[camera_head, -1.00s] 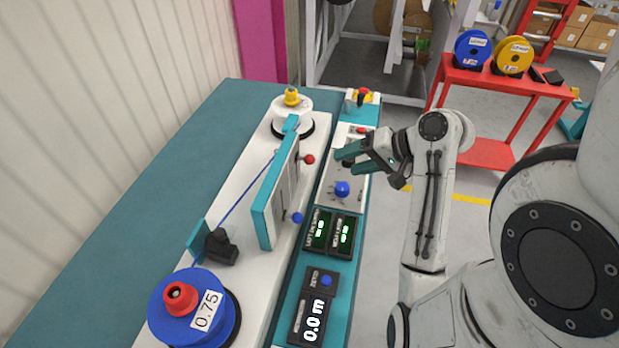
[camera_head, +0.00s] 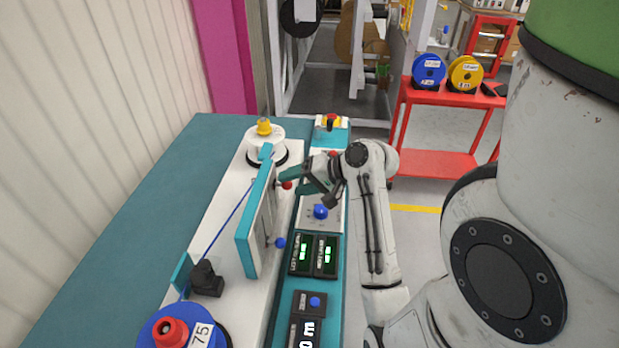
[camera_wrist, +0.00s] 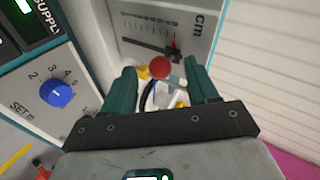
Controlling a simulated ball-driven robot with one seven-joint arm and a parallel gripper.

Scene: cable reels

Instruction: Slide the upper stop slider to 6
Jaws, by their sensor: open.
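The upper stop slider's red ball knob (camera_head: 287,185) stands out from the upright teal-edged panel (camera_head: 258,230). In the wrist view the red knob (camera_wrist: 159,67) is at the end of a dark slot beside a "cm" scale (camera_wrist: 165,22); the scale's small digits are unreadable. My gripper (camera_head: 296,180) is at the panel, near the red knob. In the wrist view my gripper (camera_wrist: 161,83) is open, with the red knob showing between its teal fingertips, apart from both. A blue ball knob (camera_head: 280,243) sits lower on the same panel.
A blue dial (camera_head: 320,211) is on the teal-edged console below my gripper, near two green displays (camera_head: 314,255). A white reel holder with a yellow top (camera_head: 264,128) stands behind the panel. A blue cable reel (camera_head: 170,333) is at the front.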

